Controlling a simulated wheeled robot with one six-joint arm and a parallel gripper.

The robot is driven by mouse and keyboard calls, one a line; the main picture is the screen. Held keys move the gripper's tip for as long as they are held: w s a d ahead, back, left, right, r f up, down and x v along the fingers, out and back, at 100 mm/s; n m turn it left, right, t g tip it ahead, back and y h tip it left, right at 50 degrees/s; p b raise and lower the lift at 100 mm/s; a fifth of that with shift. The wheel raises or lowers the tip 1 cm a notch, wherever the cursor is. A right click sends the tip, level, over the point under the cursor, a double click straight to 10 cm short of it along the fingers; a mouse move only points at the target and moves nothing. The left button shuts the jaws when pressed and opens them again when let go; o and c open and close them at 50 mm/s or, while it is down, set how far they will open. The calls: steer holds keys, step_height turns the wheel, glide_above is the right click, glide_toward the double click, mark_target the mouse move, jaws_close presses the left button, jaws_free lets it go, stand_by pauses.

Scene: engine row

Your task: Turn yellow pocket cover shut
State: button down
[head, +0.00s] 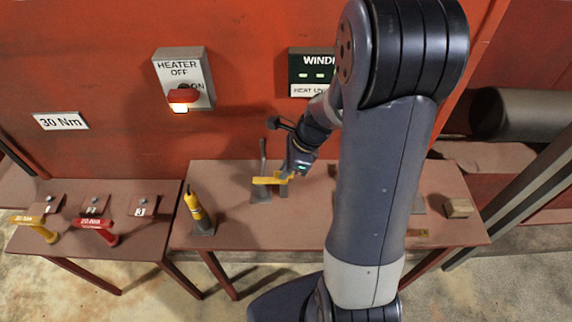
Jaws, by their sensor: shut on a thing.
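A yellow flat piece (266,181), which looks like the yellow pocket cover, sits at a grey stand (260,196) on the middle bench. The stand has an upright grey post at its back. My gripper (285,183) reaches down from the right and is shut on the yellow piece near its right end. The fingertips are small and partly hidden, and the pocket under the cover cannot be made out. How far the cover is turned cannot be told from this view.
A yellow-handled tool (198,211) stands on the bench at left. The left bench holds a yellow tool (36,227) and a red tool (97,227) by numbered blocks. A heater switch (184,96) is on the red wall. A wooden block (458,208) lies at right. My arm hides the bench's right middle.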

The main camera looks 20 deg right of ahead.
steer(key=c, duration=1.5)
jaws_free()
steer(key=shift+c, duration=0.2)
steer(key=v, duration=1)
steer(key=shift+r, duration=0.4)
steer(key=shift+s+f, duration=0.1)
steer(key=x, duration=1.1)
steer(key=shift+d, duration=0.1)
steer(key=shift+n+b, duration=0.3)
steer(key=shift+n+g, duration=0.4)
steer(key=shift+n, duration=0.3)
